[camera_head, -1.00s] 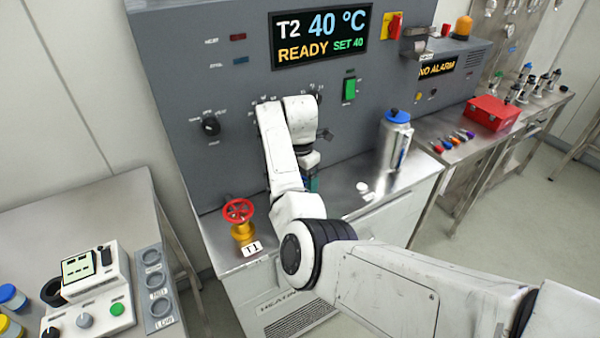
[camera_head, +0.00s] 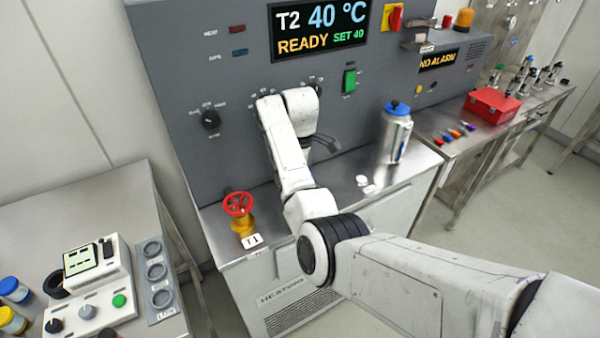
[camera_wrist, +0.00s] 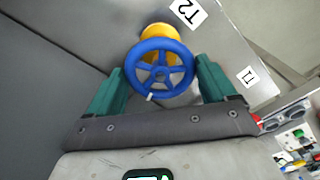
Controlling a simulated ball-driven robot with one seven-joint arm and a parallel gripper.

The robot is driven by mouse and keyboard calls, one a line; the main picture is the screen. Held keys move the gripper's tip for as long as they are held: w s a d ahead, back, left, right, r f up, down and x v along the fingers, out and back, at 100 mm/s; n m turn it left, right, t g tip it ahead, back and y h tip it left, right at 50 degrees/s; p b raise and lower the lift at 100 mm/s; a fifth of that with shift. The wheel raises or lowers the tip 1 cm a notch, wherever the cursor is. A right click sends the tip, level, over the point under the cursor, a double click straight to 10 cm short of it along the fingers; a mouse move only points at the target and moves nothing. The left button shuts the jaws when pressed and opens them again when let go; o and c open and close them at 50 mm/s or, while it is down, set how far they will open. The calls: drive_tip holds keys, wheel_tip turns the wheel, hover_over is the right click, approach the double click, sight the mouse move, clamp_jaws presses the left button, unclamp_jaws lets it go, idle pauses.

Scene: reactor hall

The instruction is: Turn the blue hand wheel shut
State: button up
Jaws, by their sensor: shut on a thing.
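The blue hand wheel (camera_wrist: 160,46) sits on a yellow valve body (camera_wrist: 158,31) in the wrist view, beside a T2 label. My gripper (camera_wrist: 160,72) has one green finger at each side of the wheel and is shut on its rim. A small white mark shows on the wheel's near edge.
A red hand wheel (camera_head: 238,204) on a yellow valve stands at the bench's left front, by a T1 label (camera_head: 252,241). A silver flask with a blue cap (camera_head: 396,135) stands to the right. The grey control panel (camera_head: 190,70) rises close behind.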

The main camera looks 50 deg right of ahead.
drive_tip(key=m, duration=0.4)
drive_tip(key=shift+m, duration=0.3)
drive_tip(key=m, duration=0.5)
drive_tip(key=shift+r, duration=0.1)
drive_tip(key=m, duration=0.5)
drive_tip(key=shift+a, duration=0.1)
drive_tip(key=m, duration=0.5)
drive_tip(key=shift+w, duration=0.1)
drive_tip(key=m, duration=1.4)
drive_tip(key=shift+w+b, duration=0.1)
drive_tip(key=shift+b, duration=0.2)
drive_tip(key=m+b, duration=0.1)
drive_tip(key=m, duration=0.3)
drive_tip(key=shift+m, duration=0.3)
